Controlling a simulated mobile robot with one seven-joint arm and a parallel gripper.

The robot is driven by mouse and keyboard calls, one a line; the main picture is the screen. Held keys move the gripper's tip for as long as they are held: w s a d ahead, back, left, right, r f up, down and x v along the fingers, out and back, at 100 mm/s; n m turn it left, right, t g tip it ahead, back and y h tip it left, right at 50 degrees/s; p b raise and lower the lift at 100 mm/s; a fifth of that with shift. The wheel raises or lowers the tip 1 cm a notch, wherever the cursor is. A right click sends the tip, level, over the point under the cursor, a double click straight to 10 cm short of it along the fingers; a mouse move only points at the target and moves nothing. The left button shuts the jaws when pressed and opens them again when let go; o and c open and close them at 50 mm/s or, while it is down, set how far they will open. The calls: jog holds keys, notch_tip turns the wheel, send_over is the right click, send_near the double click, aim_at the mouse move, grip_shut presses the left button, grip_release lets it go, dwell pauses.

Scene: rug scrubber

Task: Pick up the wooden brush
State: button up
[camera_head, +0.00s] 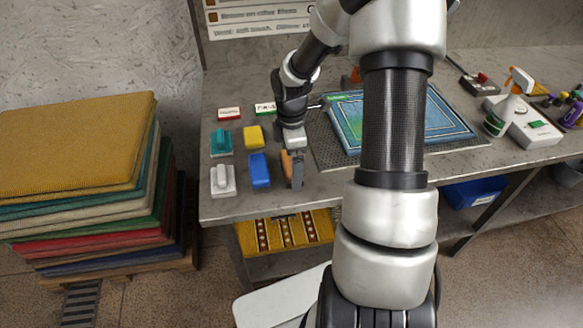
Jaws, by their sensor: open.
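The wooden brush (286,164) is a small orange-brown piece near the front edge of the grey table, right of the blue brush. My gripper (295,180) points down right at it, and its dark fingers cover the brush's right side. The gripper is open. Part of the brush is hidden behind the fingers, and I cannot tell whether they touch it.
A blue brush (259,171), yellow sponge (253,137), teal brush (221,142) and white brush (223,181) lie to the left. A blue patterned rug (345,125) lies on a dark mat to the right. Stacked rugs (75,135) stand beyond the table's left edge.

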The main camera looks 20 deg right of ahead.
jog(key=c, duration=1)
jog(key=shift+r, duration=0.15)
notch_tip(320, 180, up, 10)
jog(key=shift+f+p, duration=0.1)
jog(key=shift+p, duration=0.5)
